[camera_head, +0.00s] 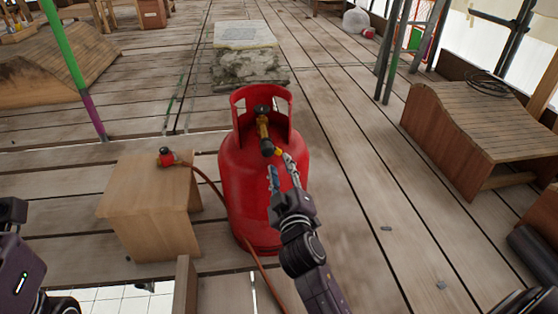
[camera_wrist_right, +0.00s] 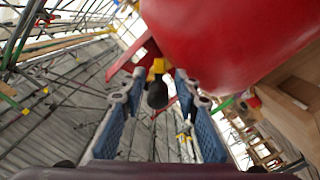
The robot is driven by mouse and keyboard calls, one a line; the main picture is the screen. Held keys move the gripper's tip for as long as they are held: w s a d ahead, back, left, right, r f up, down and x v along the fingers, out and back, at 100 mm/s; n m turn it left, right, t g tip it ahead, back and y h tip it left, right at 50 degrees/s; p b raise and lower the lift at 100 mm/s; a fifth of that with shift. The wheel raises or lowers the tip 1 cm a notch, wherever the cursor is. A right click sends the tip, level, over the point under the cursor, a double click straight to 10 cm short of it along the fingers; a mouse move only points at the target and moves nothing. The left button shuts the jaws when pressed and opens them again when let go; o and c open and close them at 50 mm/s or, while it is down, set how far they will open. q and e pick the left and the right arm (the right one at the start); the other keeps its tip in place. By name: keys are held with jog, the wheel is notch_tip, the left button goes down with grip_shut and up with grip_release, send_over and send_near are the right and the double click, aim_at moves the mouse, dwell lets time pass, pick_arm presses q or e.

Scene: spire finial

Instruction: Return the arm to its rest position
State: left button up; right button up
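A red gas cylinder (camera_head: 240,190) stands upright on the planks, with a brass valve (camera_head: 263,128) ending in a black knob inside its collar. My right gripper (camera_head: 280,170) is in front of the cylinder's upper part, just below the valve's outlet. In the right wrist view my right gripper (camera_wrist_right: 159,88) has its two blue-padded fingers apart. The black knob (camera_wrist_right: 157,96) shows in the gap between them; I cannot tell how far beyond the tips it lies. The red cylinder (camera_wrist_right: 225,35) fills the top right there. Part of my left arm shows at the left edge; its fingers do not show.
A wooden box (camera_head: 150,200) stands left of the cylinder, with a red-and-black regulator (camera_head: 167,156) on it. A hose (camera_head: 213,186) runs from it past the cylinder's front. A stone block (camera_head: 245,65) lies behind, and a slatted wooden stand (camera_head: 470,130) is at right.

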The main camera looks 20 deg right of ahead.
jog(key=shift+s+a, duration=0.15)
jog(key=shift+s, duration=0.25)
